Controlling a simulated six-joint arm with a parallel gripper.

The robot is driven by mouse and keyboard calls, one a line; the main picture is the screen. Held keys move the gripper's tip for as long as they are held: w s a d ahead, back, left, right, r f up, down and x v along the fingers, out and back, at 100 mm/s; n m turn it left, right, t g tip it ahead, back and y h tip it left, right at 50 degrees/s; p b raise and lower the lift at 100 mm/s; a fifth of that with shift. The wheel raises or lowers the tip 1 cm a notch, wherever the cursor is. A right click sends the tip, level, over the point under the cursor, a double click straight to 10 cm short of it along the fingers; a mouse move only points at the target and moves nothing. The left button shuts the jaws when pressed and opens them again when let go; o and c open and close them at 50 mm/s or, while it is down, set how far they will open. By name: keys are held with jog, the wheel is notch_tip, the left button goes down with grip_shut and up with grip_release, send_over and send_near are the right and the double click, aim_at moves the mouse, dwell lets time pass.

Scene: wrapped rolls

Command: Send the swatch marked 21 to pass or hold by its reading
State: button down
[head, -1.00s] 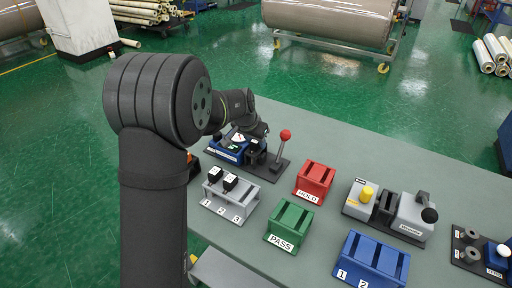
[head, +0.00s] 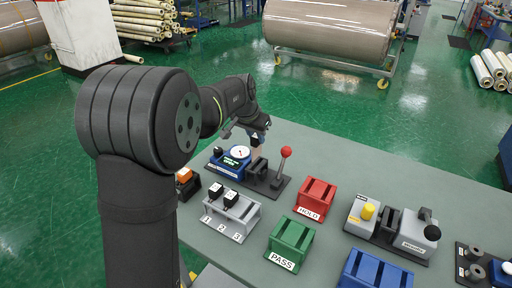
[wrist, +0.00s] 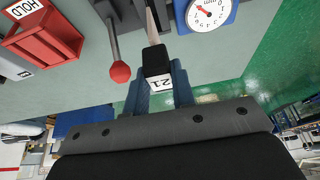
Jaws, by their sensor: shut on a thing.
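My gripper (wrist: 158,90) is shut on the black handle (wrist: 156,62) of the swatch marked 21. The pale swatch (wrist: 151,22) extends from the handle and also shows below my gripper (head: 259,137) in the head view. It is over the black clamp (head: 262,176) of the blue gauge unit (head: 226,169); whether it touches the clamp is unclear. The red-knobbed lever (head: 285,153) stands upright. The green PASS holder (head: 291,240) and red HOLD holder (head: 316,197) have no swatch visible in them.
A grey rack (head: 238,228) numbered 1 to 3 holds two black-handled swatches at 1 and 2. A yellow-buttoned grey device (head: 393,228), a blue holder (head: 374,272) and a dark board with knobs (head: 470,265) stand at the right. An orange-topped block (head: 185,180) is left of the gauge.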

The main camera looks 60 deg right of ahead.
jog(key=s+a+r, duration=0.3)
jog(key=s+a, duration=1.5)
jog(key=s, duration=0.1)
jog(key=shift+s+a, duration=0.25)
jog(key=shift+s, duration=0.05)
jog(key=shift+f, duration=2.55)
jog(key=shift+f, duration=3.3)
